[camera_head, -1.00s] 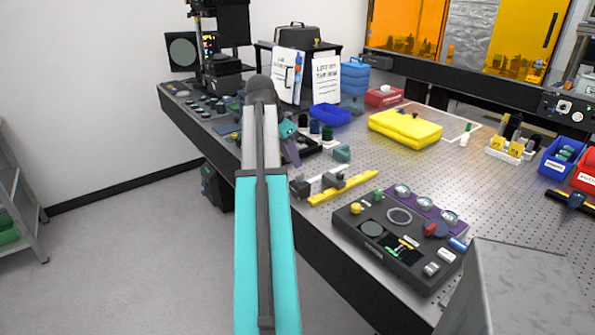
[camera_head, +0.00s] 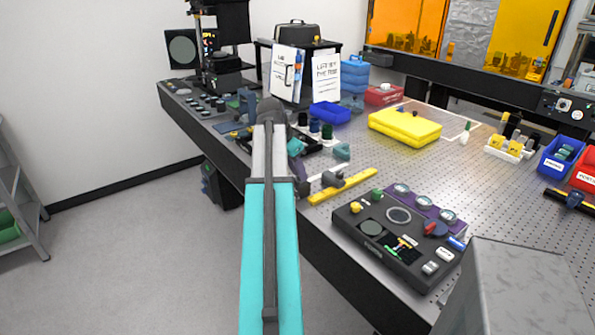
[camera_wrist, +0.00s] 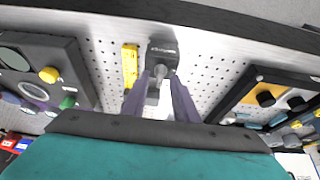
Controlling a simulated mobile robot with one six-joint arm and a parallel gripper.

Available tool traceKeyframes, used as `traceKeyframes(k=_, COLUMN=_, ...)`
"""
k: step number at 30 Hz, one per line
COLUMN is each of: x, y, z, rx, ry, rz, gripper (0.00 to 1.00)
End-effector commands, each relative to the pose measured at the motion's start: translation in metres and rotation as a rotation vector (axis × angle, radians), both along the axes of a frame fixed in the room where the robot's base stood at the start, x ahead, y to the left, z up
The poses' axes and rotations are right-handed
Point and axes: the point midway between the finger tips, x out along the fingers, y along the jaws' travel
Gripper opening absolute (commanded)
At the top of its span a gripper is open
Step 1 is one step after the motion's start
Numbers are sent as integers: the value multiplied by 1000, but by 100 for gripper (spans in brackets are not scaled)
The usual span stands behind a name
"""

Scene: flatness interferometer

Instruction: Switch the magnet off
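A dark block (camera_wrist: 162,52), which looks like the magnet base, sits on the perforated table beside the yellow bar in the wrist view. A small grey knob (camera_wrist: 160,72) on it faces my gripper. My gripper (camera_wrist: 158,88) has its two purple fingers apart, one on each side of the knob and the grey part below it. I cannot tell whether either finger touches. In the head view a grey block (camera_head: 333,179) shows by the yellow bar (camera_head: 343,186); my arm covers part of the area to its left.
A dark control panel (camera_head: 395,240) with knobs and a screen stands to the right of the yellow bar. A dark tray with bottles (camera_head: 315,130) and a blue bin (camera_head: 331,113) lie behind. A yellow case (camera_head: 405,126) lies farther back. The table's front edge runs close by my arm.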

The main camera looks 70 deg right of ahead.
Motion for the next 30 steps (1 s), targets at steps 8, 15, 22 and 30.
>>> traceKeyframes(k=8, x=0, y=0, z=0, rx=0, ry=0, rz=0, gripper=0)
traceKeyframes(k=15, x=0, y=0, z=0, rx=0, ry=0, rz=6, gripper=0)
traceKeyframes(k=22, x=-1, y=1, z=1, rx=1, ry=1, rz=53, gripper=0)
traceKeyframes(k=30, x=-2, y=2, z=1, rx=-1, ry=0, rz=192, gripper=0)
